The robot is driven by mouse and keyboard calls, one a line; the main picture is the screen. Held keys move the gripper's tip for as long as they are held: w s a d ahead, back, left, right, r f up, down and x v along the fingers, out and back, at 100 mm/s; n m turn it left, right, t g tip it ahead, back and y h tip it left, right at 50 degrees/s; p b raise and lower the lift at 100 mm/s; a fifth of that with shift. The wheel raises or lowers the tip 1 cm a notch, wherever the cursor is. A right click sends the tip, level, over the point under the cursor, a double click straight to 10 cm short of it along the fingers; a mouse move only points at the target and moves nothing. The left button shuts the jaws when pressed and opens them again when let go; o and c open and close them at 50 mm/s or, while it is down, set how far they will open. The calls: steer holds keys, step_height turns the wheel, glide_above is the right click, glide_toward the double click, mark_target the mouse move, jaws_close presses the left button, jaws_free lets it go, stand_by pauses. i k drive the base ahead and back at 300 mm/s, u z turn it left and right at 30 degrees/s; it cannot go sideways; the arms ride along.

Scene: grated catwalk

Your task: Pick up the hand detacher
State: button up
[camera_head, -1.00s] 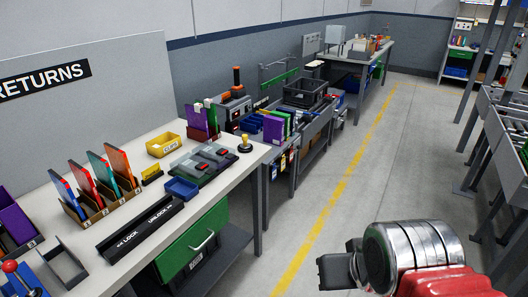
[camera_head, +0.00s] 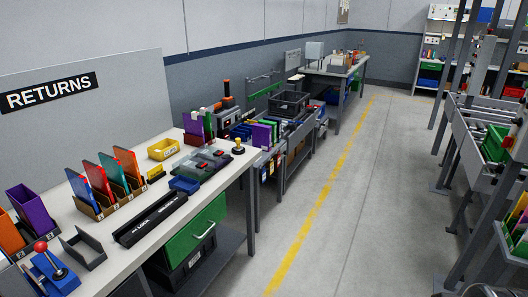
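A white-topped returns bench (camera_head: 112,248) stands at the left. A blue device with a red-ball lever (camera_head: 48,270) sits at its near left corner. A small yellow-knobbed tool on a dark base (camera_head: 238,147) stands upright near the far right corner. I cannot tell for sure which of these is the hand detacher. A long black bar marked with lock and unlock (camera_head: 150,218) lies along the front edge. My gripper is not in view; only a grey sliver of what looks like my arm shows at the bottom right edge.
Upright coloured cards in brown holders (camera_head: 112,190), a yellow bin (camera_head: 164,149), a blue tray (camera_head: 185,184) and grey-green units (camera_head: 202,162) crowd the bench. A green drawer (camera_head: 196,234) is below. The aisle floor (camera_head: 350,210) is clear. Racks (camera_head: 480,150) stand at right.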

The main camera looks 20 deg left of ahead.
mark_target(238, 147)
steer(key=u, duration=0.1)
steer(key=i, duration=1.4)
steer(key=u, duration=0.4)
steer(key=i, duration=0.75)
steer(key=u, duration=0.85)
steer(key=i, duration=0.55)
steer(key=u, duration=0.7)
steer(key=i, duration=0.5)
steer(key=u, duration=0.3)
